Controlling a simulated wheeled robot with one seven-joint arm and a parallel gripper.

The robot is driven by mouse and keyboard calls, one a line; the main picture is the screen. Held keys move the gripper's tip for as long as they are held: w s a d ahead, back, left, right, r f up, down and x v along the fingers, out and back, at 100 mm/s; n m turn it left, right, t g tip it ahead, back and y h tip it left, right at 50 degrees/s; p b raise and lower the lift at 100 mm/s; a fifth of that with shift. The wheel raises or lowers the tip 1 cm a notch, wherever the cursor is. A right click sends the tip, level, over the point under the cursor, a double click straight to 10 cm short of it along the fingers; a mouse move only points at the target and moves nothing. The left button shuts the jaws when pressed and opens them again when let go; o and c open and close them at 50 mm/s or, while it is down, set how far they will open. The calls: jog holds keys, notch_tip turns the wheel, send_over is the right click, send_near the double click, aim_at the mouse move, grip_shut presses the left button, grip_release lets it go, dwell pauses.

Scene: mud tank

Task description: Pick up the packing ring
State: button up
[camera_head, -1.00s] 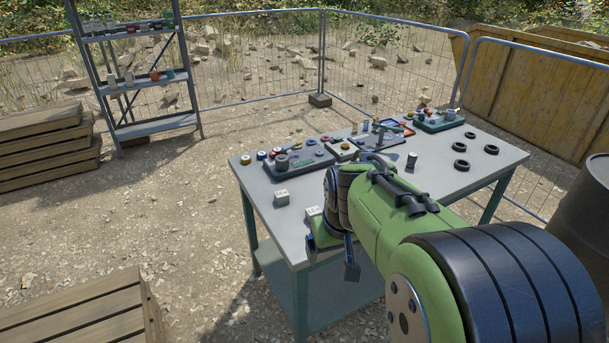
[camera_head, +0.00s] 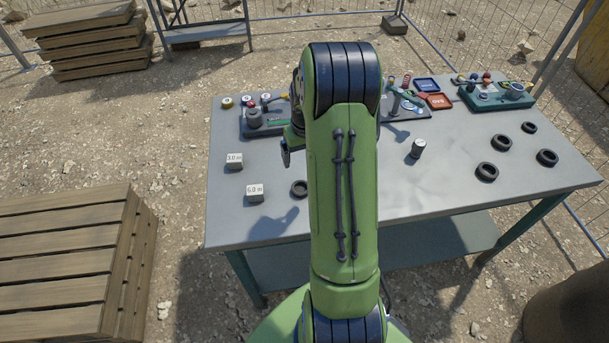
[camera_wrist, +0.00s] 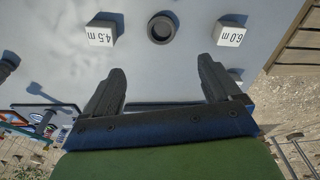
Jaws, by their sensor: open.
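A dark ring (camera_head: 299,188) lies flat on the grey table, just right of the "6.0 m" block and partly beside my arm. In the wrist view this ring (camera_wrist: 161,30) lies between two white blocks, beyond my fingertips. Several similar black rings (camera_head: 502,142) lie on the right part of the table; the pictures do not tell which is the packing ring. My gripper (camera_wrist: 160,70) is open and empty, with the ring ahead of the gap between its fingers and apart from them. In the head view my arm hides most of the gripper.
White blocks marked "3.0 m" (camera_head: 234,162) and "6.0 m" (camera_head: 255,193) stand at the table's left; a "4.5 m" block (camera_wrist: 101,33) flanks the ring. A small cylinder (camera_head: 417,148) stands right of my arm. Trays and fittings line the back. Wooden crates (camera_head: 62,262) stand left.

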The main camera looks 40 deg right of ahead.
send_over(301, 189)
jog(key=f, duration=1)
jog(key=shift+s+a, duration=0.25)
jog(key=shift+s, duration=0.15)
notch_tip(301, 189, down, 5)
jog(key=shift+w+r, duration=0.1)
jog(key=shift+w, duration=0.05)
jog(key=shift+w+d+f, duration=0.1)
jog(key=shift+d+f, duration=0.05)
jog(key=shift+f, duration=0.3)
jog(key=shift+r, duration=0.1)
jog(key=shift+c, duration=0.8)
jog(key=c, duration=0.9)
